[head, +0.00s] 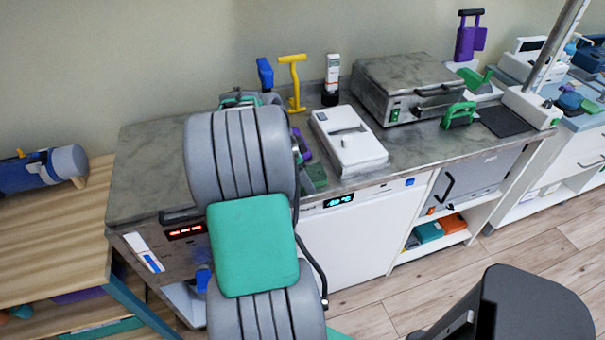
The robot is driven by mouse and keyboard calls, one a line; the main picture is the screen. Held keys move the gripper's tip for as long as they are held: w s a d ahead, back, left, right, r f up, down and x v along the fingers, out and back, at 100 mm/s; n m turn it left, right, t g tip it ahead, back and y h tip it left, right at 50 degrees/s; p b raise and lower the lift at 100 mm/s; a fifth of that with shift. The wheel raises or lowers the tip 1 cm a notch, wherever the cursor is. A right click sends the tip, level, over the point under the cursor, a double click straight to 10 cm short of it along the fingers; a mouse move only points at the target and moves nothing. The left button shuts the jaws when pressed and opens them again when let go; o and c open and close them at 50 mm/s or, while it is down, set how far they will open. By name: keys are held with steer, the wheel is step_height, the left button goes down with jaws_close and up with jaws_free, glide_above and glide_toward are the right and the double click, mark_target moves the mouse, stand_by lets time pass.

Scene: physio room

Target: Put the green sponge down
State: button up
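My ribbed grey arm with a flat green panel rises through the left middle of the head view and covers part of the counter. I cannot make out my gripper's fingers; the arm hides that area. I cannot tell whether the gripper holds anything. No green sponge can be identified for sure. A dark green block (315,178) shows partly beside the right edge of my arm, by a purple thing (301,145); I cannot tell whether it is the sponge.
The grey counter (150,165) holds a white device (348,140), a yellow T-shaped tool (293,82), a white-and-black bottle (331,80), a metal press (412,88) and a green clamp-like thing (459,115). A wooden shelf unit (60,235) stands at left. Bare counter shows at the left end.

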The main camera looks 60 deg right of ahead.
steer(key=shift+r, duration=0.25)
steer(key=v, duration=1.2)
steer(key=w+a+n+t, duration=0.2)
steer(key=w+a+n, duration=0.5)
steer(key=a, duration=0.1)
steer(key=a+f+n+t+y, duration=0.1)
steer(key=a+f+n+t, duration=0.1)
steer(key=a+n, duration=0.8)
steer(key=w+a+f+n+t+y, duration=0.1)
steer(key=a+n, duration=0.9)
steer(key=a, duration=1.1)
steer(key=shift+w+a+f+t+y+p, duration=0.25)
steer(key=shift+f+t+y+p, duration=0.2)
steer(key=shift+f+t+y, duration=0.2)
steer(key=shift+c, duration=0.3)
